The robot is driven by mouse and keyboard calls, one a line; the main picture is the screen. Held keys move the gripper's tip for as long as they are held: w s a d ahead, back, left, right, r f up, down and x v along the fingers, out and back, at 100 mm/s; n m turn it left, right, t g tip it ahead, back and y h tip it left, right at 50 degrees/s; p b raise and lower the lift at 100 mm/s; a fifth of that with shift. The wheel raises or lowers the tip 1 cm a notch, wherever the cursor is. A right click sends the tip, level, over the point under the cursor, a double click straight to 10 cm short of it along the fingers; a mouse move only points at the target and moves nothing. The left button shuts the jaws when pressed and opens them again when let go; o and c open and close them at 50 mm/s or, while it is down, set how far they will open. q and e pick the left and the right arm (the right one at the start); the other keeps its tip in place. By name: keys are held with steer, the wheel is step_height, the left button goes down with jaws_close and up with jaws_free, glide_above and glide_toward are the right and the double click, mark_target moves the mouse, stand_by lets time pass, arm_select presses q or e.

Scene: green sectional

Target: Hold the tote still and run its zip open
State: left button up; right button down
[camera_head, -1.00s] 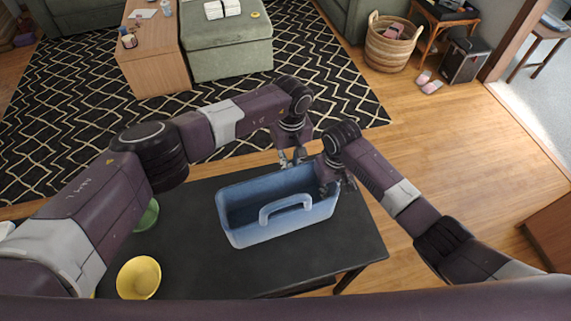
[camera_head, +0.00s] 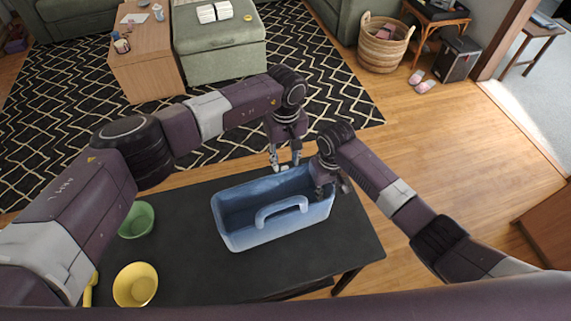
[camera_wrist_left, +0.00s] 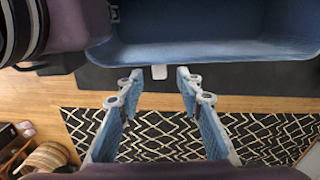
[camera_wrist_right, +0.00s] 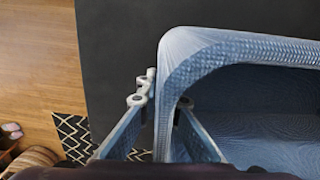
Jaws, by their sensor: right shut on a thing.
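The blue tote (camera_head: 232,236) stands on the black table, its inside visible from above and a loop handle on its near side. My right gripper (camera_head: 331,188) is shut on the tote's right end wall; in the right wrist view the rim (camera_wrist_right: 185,75) runs between its fingers. My left gripper (camera_head: 284,167) is open at the tote's far side, fingers pointing down. In the left wrist view a small pale tab (camera_wrist_left: 158,73) sticks out from the tote's edge, between the open fingertips and apparently not gripped. No zip teeth can be made out.
A green bowl (camera_head: 137,219) and a yellow bowl (camera_head: 135,285) stand on the black table (camera_head: 190,255) left of the tote, near my left arm. The table's right part is bare. Beyond lie a patterned rug (camera_head: 60,120) and open wooden floor.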

arm_select(q)
step_height(320, 180, up, 9)
steer(key=shift+f, duration=0.2)
stand_by(0.3)
